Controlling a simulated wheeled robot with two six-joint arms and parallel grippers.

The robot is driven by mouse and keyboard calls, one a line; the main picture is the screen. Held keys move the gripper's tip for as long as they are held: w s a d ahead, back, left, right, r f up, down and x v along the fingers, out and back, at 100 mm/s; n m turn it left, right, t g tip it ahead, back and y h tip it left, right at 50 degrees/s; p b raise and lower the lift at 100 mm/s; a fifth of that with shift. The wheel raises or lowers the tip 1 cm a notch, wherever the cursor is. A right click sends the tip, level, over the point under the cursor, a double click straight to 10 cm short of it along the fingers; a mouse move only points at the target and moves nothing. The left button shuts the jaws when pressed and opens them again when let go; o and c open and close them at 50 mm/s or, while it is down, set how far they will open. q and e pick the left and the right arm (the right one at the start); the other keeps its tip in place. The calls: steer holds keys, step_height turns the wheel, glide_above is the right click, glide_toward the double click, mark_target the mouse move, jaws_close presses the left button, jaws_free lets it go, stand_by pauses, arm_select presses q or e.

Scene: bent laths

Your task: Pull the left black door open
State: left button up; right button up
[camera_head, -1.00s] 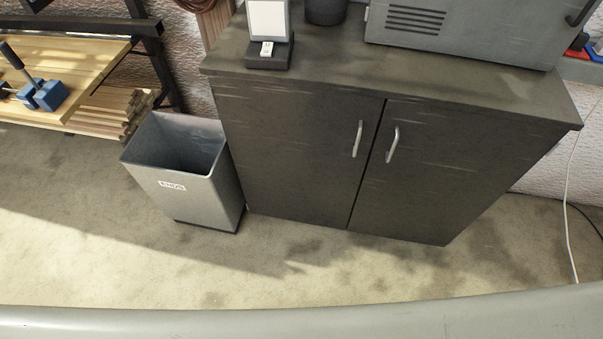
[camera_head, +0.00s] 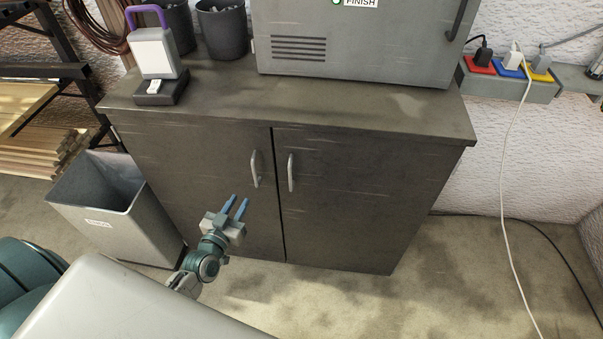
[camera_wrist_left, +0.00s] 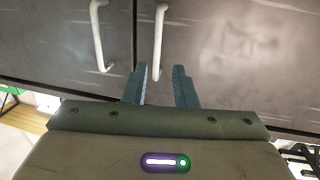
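The left black door (camera_head: 200,165) of the dark cabinet is closed, with a pale vertical bar handle (camera_head: 255,169) near its right edge. The right door (camera_head: 345,195) is also closed and has its own handle (camera_head: 291,173). My left gripper (camera_head: 238,203) is open and empty, with blue fingers pointing at the cabinet, below and a little left of the left door's handle. My right gripper is not visible.
A grey bin (camera_head: 125,205) stands against the cabinet's left side. A grey machine (camera_head: 355,40), a cup (camera_head: 222,30) and a purple-handled device (camera_head: 154,55) stand on top. A white cable (camera_head: 504,200) hangs at right. The floor before the right door is clear.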

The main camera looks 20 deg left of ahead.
mark_target(254, 175)
arm_select(q)
steer(key=w, duration=0.7)
steer(key=w+r+b, duration=0.1)
steer(key=w, duration=0.3)
steer(key=shift+w, duration=0.1)
steer(key=shift+c, duration=0.5)
jaws_close()
